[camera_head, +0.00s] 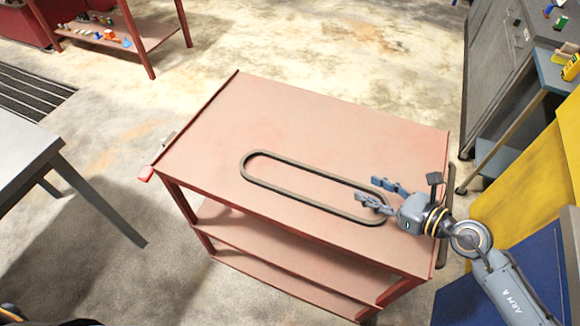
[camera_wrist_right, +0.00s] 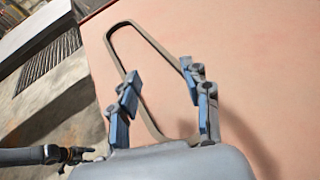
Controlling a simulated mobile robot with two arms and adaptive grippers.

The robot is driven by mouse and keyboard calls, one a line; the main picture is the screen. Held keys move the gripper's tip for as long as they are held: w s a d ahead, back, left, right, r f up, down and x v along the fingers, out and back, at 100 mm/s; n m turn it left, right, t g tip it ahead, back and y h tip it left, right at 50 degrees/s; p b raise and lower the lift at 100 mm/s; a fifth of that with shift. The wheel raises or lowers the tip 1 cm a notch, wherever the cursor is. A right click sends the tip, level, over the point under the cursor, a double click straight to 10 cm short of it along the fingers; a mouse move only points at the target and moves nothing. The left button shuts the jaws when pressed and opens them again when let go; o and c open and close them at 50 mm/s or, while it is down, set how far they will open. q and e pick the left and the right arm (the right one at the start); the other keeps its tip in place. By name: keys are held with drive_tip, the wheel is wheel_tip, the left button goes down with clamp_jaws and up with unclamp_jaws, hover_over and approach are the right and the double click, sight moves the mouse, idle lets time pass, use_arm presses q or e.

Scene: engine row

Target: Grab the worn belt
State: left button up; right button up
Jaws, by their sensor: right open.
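The worn belt (camera_head: 297,198) is a dark grey-brown elongated loop lying flat on the red cart's top (camera_head: 340,135). In the right wrist view the belt (camera_wrist_right: 150,38) runs away from the gripper, its near end between and below the fingers. My right gripper (camera_head: 377,192) is open over the belt's right end, its fingers pointing left. It also shows in the right wrist view (camera_wrist_right: 160,80) with both fingers spread. I cannot tell whether a finger touches the belt. My left gripper is not clearly in view.
The red cart has lower shelves (camera_head: 280,255). A grey table (camera_head: 25,150) stands at the left. Another red shelf unit (camera_head: 150,30) with small items is at the back left. A yellow panel (camera_head: 520,175) and grey cabinet (camera_head: 490,60) are at the right. The floor behind the cart is clear.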

sight(326, 173)
drive_tip(key=shift+w+a+f+n, duration=0.3)
drive_tip(key=shift+w+f, duration=0.05)
drive_tip(key=shift+f, duration=0.2)
drive_tip(key=shift+w+a+f, duration=0.1)
drive_tip(key=shift+w+a, duration=0.05)
drive_tip(key=shift+a, duration=0.05)
drive_tip(key=shift+p+x, duration=0.55)
drive_tip(key=shift+x, duration=0.4)
drive_tip(key=x, duration=0.3)
drive_tip(key=shift+f, duration=0.2)
drive_tip(key=x, duration=0.3)
drive_tip(key=shift+a+f+p, duration=0.1)
drive_tip(key=shift+p, duration=0.3)
drive_tip(key=shift+w+a+f+g, duration=0.15)
drive_tip(key=shift+w+a+f, duration=0.2)
drive_tip(key=shift+w+a, duration=0.2)
drive_tip(key=shift+w+a+f+g, duration=0.15)
drive_tip(key=shift+w+a+f, duration=0.25)
drive_tip(key=shift+a, duration=0.2)
drive_tip(key=shift+w+a, duration=0.1)
drive_tip(key=c, duration=0.3)
clamp_jaws()
use_arm(q)
drive_tip(key=shift+s+d+r, duration=0.3)
drive_tip(key=shift+s+r, duration=0.15)
drive_tip(key=shift+r, duration=0.1)
drive_tip(key=shift+s+d+r, duration=0.25)
drive_tip(key=shift+s+r, duration=0.15)
drive_tip(key=shift+r, duration=0.15)
drive_tip(key=shift+a, duration=0.1)
